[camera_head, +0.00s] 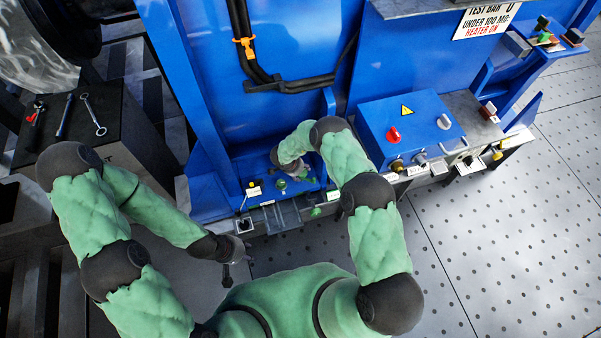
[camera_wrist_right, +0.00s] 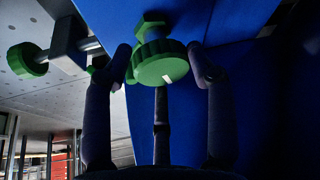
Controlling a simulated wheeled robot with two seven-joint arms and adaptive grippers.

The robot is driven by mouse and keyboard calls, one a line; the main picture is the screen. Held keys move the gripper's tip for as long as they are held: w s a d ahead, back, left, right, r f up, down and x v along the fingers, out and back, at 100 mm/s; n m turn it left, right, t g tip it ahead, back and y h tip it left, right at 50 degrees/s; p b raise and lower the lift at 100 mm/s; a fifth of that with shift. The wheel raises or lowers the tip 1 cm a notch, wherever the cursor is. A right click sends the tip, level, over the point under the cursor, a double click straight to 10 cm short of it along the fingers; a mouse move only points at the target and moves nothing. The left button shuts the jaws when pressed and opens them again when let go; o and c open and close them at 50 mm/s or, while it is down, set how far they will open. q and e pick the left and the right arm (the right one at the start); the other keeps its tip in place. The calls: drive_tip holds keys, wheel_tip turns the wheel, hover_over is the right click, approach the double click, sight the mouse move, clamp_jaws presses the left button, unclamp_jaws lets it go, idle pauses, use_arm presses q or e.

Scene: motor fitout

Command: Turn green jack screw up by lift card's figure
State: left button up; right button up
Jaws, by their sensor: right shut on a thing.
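In the right wrist view a green jack screw knob (camera_wrist_right: 160,62) with a white mark on its rim sits between the two fingers of my right gripper (camera_wrist_right: 160,72), which is shut on it. In the head view my right gripper (camera_head: 280,167) reaches down to the blue ledge, partly hidden by its own arm, with green parts (camera_head: 281,185) just below it. Small white cards (camera_head: 254,190) stand along the ledge; I cannot read any lift figure. My left gripper (camera_head: 228,272) hangs in front of the ledge, away from the screws; its jaw opening is unclear.
A second green knob (camera_wrist_right: 25,62) on a shaft shows in the right wrist view. A blue control box (camera_head: 408,128) with a red knob stands right of my right arm. A dark bench (camera_head: 85,150) with tools is at left. The perforated floor (camera_head: 500,240) at right is clear.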

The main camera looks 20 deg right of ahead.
drive_tip(key=shift+w+a+f+m+g+b, duration=0.1)
drive_tip(key=shift+a+m+g+b, duration=0.15)
drive_tip(key=shift+m, duration=0.35)
drive_tip(key=shift+w+f+m+g+b, duration=0.15)
drive_tip(key=shift+m+b, duration=0.15)
drive_tip(key=shift+m, duration=0.3)
drive_tip(key=shift+s+r, duration=0.1)
drive_tip(key=shift+r, duration=0.05)
drive_tip(key=o, duration=0.8)
drive_tip(key=shift+d, duration=0.1)
drive_tip(key=shift+r, duration=0.1)
drive_tip(key=v, duration=1.1)
drive_tip(key=shift+a+r, duration=0.3)
drive_tip(key=shift+a, duration=0.05)
idle(0.4)
